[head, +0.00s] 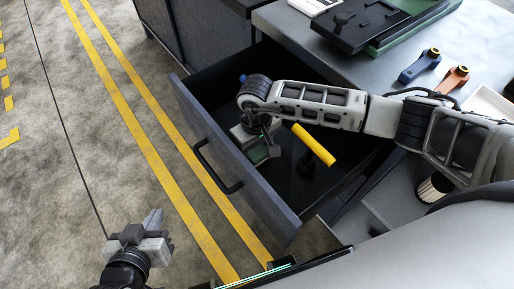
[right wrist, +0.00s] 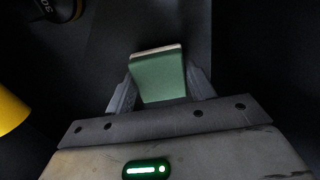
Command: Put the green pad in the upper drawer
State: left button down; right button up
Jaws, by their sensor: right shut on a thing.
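The drawer (head: 252,184), with a dark inside and a bar handle on its front, is pulled out below the worktop. My right gripper (head: 268,150) reaches down inside it from above. It is shut on the green pad (right wrist: 160,82), a small green block with a pale edge, held between the two fingers in the right wrist view. In the head view only a bit of the green pad (head: 259,154) shows beside the gripper. Whether the pad touches the drawer floor, I cannot tell. My left gripper (head: 150,232) is over the floor outside the drawer, its opening unclear.
A yellow-handled tool (head: 314,145) lies in the drawer right of my right gripper. A dark round thing (right wrist: 62,8) is also near it. The worktop (head: 300,32) holds a black tray (head: 362,22), a blue tool (head: 420,65) and an orange tool (head: 453,80).

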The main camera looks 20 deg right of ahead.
jog(key=shift+f, duration=0.6)
jog(key=shift+f, duration=0.1)
jog(key=o, duration=0.6)
jog(key=shift+f, duration=0.1)
jog(key=o, duration=0.4)
